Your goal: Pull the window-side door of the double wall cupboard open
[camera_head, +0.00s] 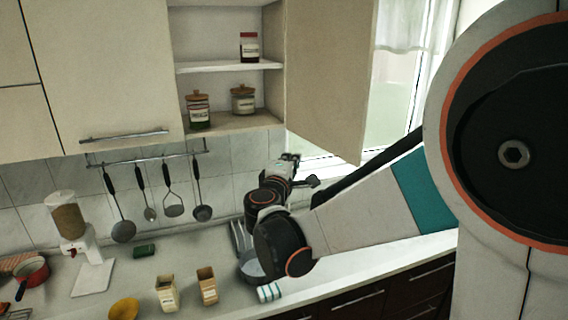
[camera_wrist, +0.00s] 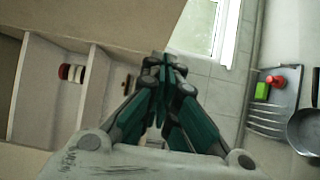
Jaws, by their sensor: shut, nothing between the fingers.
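The window-side door (camera_head: 328,75) of the double wall cupboard stands swung well open, its face turned toward the window. The shelves (camera_head: 225,67) behind it are exposed. In the wrist view the door (camera_wrist: 110,22) shows at the top, with the cupboard's inside (camera_wrist: 60,115) at left. My gripper (camera_head: 290,160) is just below the cupboard, near the lower hinge-side corner of the open door. In the wrist view my gripper (camera_wrist: 165,68) has its teal fingers together with nothing between them. I cannot tell whether it touches the door. The door's handle is not visible.
The other door (camera_head: 98,70) is closed, its bar handle (camera_head: 124,136) along the bottom. Jars (camera_head: 243,98) stand on the shelves. Utensils hang from a rail (camera_head: 150,158). A pan (camera_head: 252,268) and canisters (camera_head: 207,285) stand on the counter. The window (camera_head: 400,85) is at right.

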